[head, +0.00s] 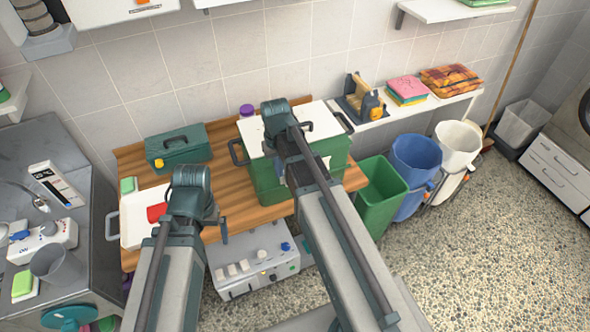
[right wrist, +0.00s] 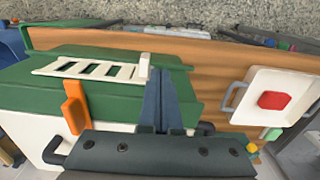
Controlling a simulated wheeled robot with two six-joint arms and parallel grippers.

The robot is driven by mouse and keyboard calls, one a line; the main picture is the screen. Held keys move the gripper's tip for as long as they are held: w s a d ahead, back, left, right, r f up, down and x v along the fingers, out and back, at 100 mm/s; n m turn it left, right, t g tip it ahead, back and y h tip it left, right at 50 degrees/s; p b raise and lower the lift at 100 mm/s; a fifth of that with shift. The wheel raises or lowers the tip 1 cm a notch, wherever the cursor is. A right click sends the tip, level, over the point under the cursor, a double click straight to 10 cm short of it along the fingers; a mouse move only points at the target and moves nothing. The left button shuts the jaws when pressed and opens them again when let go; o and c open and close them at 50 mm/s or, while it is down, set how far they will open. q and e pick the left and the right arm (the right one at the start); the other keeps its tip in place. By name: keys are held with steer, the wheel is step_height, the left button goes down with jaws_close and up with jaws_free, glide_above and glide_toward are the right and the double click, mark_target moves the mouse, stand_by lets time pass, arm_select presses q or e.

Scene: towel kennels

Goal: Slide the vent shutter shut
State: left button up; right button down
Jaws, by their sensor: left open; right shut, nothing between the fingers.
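The kennel box (head: 268,182) is green with a white lid and dark side handles, on the wooden bench. In the right wrist view its vent (right wrist: 92,69) is a white slotted plate with several dark gaps showing between the bars. A white upright tab (right wrist: 144,66) stands at the plate's right end. My right gripper (right wrist: 160,88) is shut and empty, its fingers just right of the tab; I cannot tell whether they touch it. The head view mostly hides the vent behind my right arm. My left gripper (head: 224,232) is open and empty in front of the bench, away from the box.
An orange latch (right wrist: 74,106) is on the box near the vent. A green toolbox (head: 178,148) and a white tray (head: 132,222) with a red item share the wooden bench (head: 226,170). A grey control unit (head: 256,268) sits below. Green, blue and white bins stand to the right.

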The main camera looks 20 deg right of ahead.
steer(key=r+p, duration=0.3)
steer(key=shift+a+r, duration=0.25)
steer(key=shift+r, duration=0.05)
stand_by(0.3)
steer(key=s+a+f+n+h+b, duration=0.1)
steer(key=s+a+f+n+b, duration=0.2)
steer(key=s+a+f+b, duration=0.9)
steer(key=shift+s+a+f, duration=0.15)
steer(key=shift+s, duration=1)
